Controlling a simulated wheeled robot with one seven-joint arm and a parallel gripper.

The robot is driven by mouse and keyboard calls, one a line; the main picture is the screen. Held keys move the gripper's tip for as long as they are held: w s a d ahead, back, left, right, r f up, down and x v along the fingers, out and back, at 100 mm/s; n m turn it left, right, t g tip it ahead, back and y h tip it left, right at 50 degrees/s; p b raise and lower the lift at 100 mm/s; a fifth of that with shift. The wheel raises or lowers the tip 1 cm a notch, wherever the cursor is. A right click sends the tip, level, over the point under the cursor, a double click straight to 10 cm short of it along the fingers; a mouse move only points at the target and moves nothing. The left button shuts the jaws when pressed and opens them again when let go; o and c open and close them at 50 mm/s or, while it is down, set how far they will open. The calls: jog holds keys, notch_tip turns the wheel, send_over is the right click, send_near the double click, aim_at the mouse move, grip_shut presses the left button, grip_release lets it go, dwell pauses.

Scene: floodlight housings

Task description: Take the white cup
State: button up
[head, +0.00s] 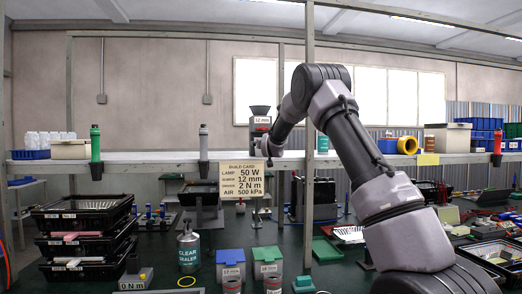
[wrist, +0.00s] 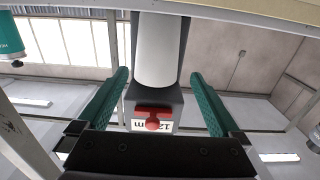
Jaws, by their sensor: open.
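In the wrist view, which is upside down, a plain white cylinder that looks like the white cup (wrist: 158,45) stands upright against a dark dispenser (wrist: 153,103) with a red knob and a 12 mm label. My gripper (wrist: 160,75) is open, its green fingers to either side of the cup's line with visible gaps. I cannot tell whether the cup is between the fingertips or just beyond them. In the head view the dispenser (head: 261,121) is on the shelf; my gripper's end is beside it, mostly hidden by my arm, and the cup is not clearly visible.
Upright posts (head: 309,120) stand near my arm. Black trays (head: 85,213) are stacked at left.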

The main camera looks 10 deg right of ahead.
jog(key=w, duration=0.5)
jog(key=shift+w+d, duration=0.25)
jog(key=shift+w, duration=0.05)
jog(key=c, duration=1.3)
jog(key=shift+r, duration=0.1)
